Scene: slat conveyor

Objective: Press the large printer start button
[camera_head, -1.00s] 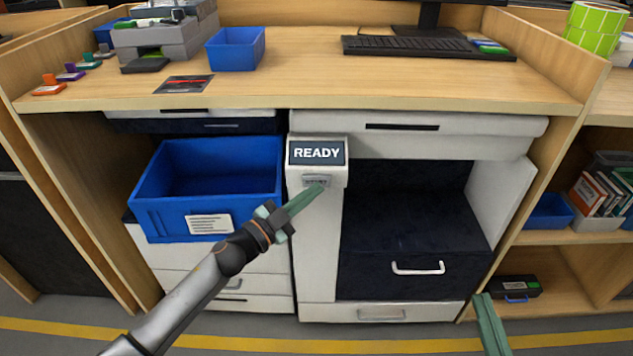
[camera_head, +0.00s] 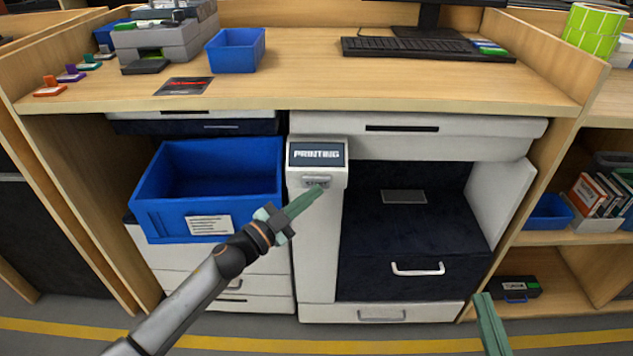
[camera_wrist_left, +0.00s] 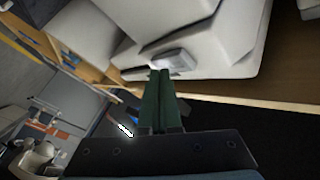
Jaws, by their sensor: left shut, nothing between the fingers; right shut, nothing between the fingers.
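The large printer (camera_head: 318,255) is the white unit under the desk. Its display (camera_head: 317,153) reads "PRINTING". The grey start button (camera_head: 316,181) sits just below the display, partly hidden by my fingertips. My left gripper (camera_head: 319,190) is shut and empty, with its green fingertips at the lower edge of the button; I cannot tell whether they touch it. In the left wrist view the shut fingers (camera_wrist_left: 160,75) point at the grey button (camera_wrist_left: 172,62). My right gripper (camera_head: 486,298) is shut at the lower right, only its green fingers showing. A flat grey piece (camera_head: 404,196) lies in the printer's dark bay.
A blue bin (camera_head: 205,227) stands left of the printer on white drawers. The desk (camera_head: 330,85) above carries a keyboard (camera_head: 425,48), a small blue box (camera_head: 236,50) and a grey device (camera_head: 165,45). Shelves with boxes are at the right. The floor in front is clear.

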